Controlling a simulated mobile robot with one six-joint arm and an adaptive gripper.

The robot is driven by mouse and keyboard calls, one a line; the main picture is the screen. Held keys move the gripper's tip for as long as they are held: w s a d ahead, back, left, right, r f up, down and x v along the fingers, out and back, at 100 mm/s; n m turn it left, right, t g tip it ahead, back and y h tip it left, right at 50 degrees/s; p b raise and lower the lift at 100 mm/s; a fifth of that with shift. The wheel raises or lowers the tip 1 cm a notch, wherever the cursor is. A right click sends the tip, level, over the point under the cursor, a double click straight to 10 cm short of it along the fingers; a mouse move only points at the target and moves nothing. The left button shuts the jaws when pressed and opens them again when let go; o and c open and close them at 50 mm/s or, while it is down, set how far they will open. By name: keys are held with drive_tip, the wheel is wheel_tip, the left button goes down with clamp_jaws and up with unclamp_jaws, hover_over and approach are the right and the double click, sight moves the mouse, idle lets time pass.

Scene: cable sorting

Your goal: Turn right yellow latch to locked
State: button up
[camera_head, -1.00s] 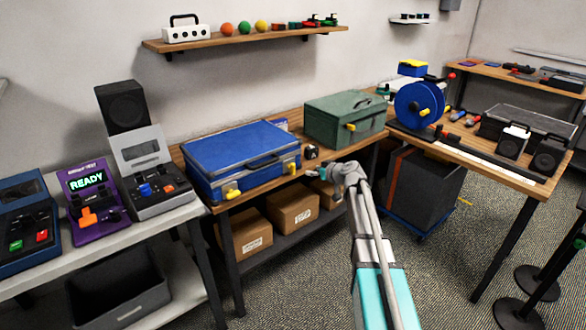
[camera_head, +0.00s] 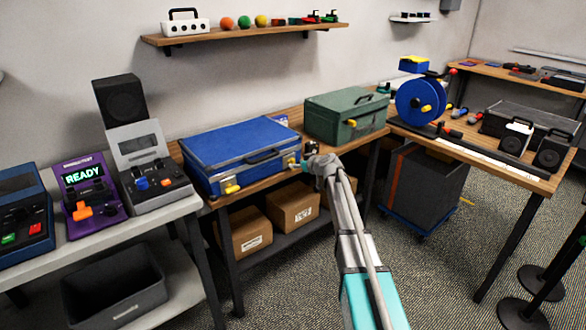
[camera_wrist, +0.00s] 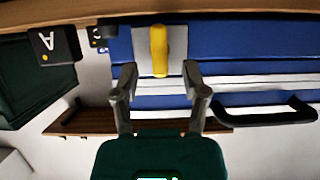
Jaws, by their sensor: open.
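The blue case (camera_head: 240,150) lies closed on the wooden bench. Its right yellow latch (camera_wrist: 159,50) shows in the wrist view as an upright bar on a pale plate at the case's front. My gripper (camera_wrist: 160,75) is open, with its two fingers apart just below the latch in that view, one to each side of its line. I see no contact with the latch. The left yellow latch (camera_head: 232,189) is on the case's front left.
A black handle (camera_wrist: 265,114) lies beside the latch on the case's front. A green case (camera_head: 345,115) with yellow latches stands to the right. A dark block marked A (camera_wrist: 54,46) is near the right latch. Cardboard boxes (camera_head: 293,205) sit on the shelf below.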

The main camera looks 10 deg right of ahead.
sight(293, 170)
drive_tip(key=shift+b+x, duration=0.5)
drive_tip(key=shift+x, duration=1.3)
clamp_jaws()
